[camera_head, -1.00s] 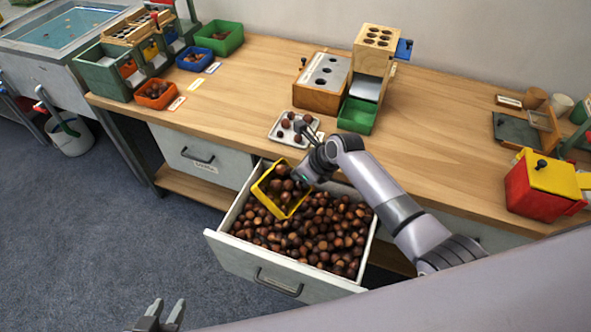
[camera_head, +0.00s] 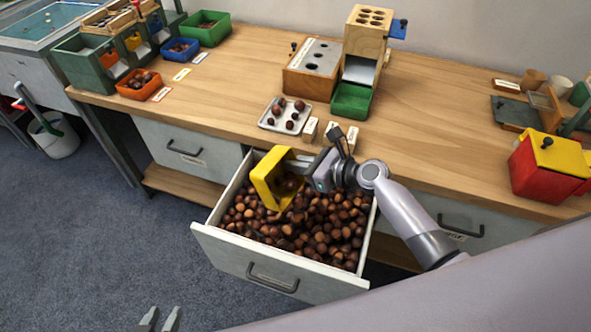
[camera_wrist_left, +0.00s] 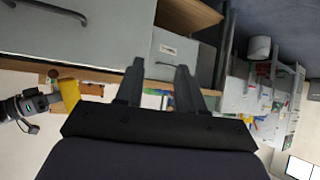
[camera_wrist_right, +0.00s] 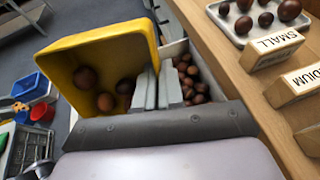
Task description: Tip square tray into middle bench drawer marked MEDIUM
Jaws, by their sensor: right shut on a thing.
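The yellow square tray (camera_head: 266,182) is tipped steeply on its side over the open middle drawer (camera_head: 240,246). My right gripper (camera_head: 297,168) is shut on one wall of the tray. In the right wrist view the tray (camera_wrist_right: 66,68) shows several chestnuts still inside it. The drawer is full of loose brown chestnuts (camera_head: 310,222). In the right wrist view a MEDIUM block (camera_wrist_right: 302,82) stands at the bench edge beside a SMALL block (camera_wrist_right: 272,46). My left gripper (camera_head: 160,320) is open and empty, low in front of the drawer; its fingers also show in the left wrist view (camera_wrist_left: 157,88).
A pale tray with several chestnuts (camera_head: 268,120) sits on the bench behind the drawer. A green bin (camera_head: 352,100) stands under a wooden sorter. Orange (camera_head: 138,86), blue and green bins are at the left. A red and yellow box (camera_head: 548,165) stands at the right.

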